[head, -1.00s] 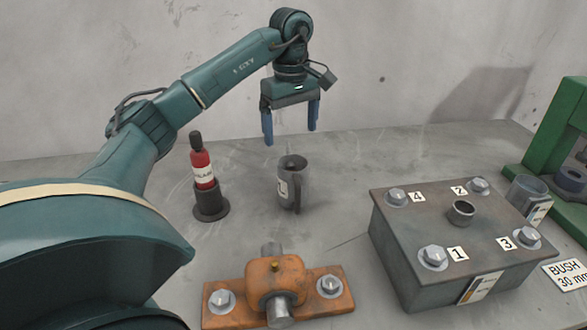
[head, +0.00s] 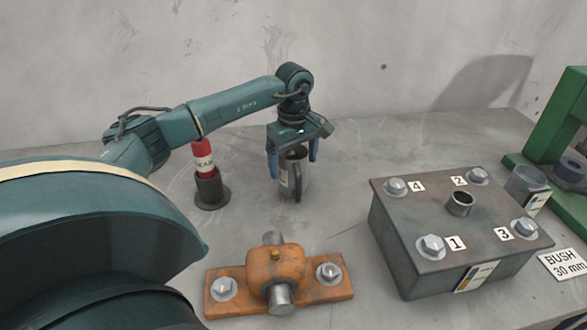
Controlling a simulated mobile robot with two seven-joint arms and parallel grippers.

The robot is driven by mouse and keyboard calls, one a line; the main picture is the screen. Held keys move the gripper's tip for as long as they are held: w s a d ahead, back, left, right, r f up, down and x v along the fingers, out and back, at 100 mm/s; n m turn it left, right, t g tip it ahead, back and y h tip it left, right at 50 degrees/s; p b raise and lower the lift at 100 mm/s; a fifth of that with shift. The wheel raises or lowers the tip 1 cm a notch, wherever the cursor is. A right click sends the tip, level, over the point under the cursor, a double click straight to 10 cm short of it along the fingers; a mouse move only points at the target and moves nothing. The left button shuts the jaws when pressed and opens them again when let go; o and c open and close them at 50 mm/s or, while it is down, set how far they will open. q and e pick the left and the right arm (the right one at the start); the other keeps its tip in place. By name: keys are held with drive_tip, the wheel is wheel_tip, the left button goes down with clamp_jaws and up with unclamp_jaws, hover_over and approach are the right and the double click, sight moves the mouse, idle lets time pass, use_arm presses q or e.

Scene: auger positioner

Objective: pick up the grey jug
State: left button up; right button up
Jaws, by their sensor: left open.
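The fingers are open. I cannot tell whether either finger touches the jug. The jug's top rim is partly hidden under the gripper body. My right gripper is not in view.
A red bottle (head: 203,160) stands in a dark holder left of the jug, close to my left arm. An orange bearing block (head: 275,275) lies in front. A grey bolted box (head: 410,240) stands at right, with a clear cup (head: 526,184) and green press (head: 552,130) beyond.

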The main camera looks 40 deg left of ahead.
use_arm(q)
drive_tip(key=shift+f, duration=0.55)
drive_tip(key=c, duration=1.3)
